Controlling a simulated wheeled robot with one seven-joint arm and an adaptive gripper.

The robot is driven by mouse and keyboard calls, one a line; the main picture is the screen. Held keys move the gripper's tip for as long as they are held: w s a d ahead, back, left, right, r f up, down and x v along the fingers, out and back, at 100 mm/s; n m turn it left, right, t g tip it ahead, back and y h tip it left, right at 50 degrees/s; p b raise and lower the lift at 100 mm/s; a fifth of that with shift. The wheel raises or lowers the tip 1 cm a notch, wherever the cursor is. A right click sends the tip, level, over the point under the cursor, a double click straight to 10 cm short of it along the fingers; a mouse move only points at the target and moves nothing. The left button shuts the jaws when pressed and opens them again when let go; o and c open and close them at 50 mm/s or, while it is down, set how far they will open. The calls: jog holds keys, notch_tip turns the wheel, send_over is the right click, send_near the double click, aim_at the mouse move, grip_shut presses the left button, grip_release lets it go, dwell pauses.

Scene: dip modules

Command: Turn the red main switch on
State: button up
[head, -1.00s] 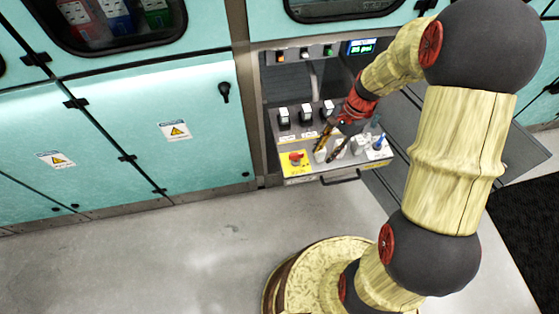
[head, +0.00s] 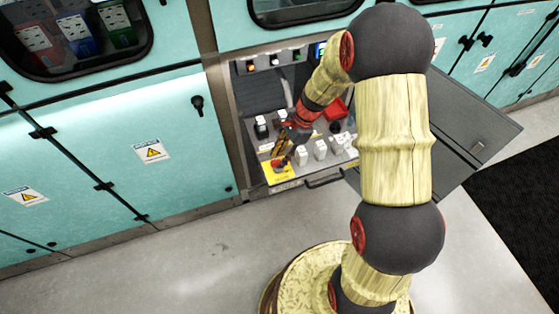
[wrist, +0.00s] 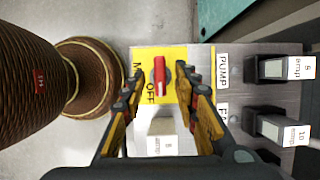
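The red main switch (wrist: 159,77) sits on a yellow plate (wrist: 177,53) at the front left corner of the panel; its handle lies along the plate beside the printed word OFF. In the head view the switch (head: 280,163) is partly hidden by my gripper (head: 281,153). In the wrist view my gripper (wrist: 158,88) is open, with one finger on each side of the red handle. Whether a fingertip touches the handle, I cannot tell.
Black switches with white labels (wrist: 285,68) stand beside the yellow plate. A white block (wrist: 161,135) lies between my fingers, close below the switch. More white blocks (head: 320,149) line the panel's front. A handle bar (head: 324,179) runs below the panel edge.

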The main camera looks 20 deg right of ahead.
jog(key=shift+x, duration=0.75)
jog(key=shift+c, duration=0.2)
grip_shut()
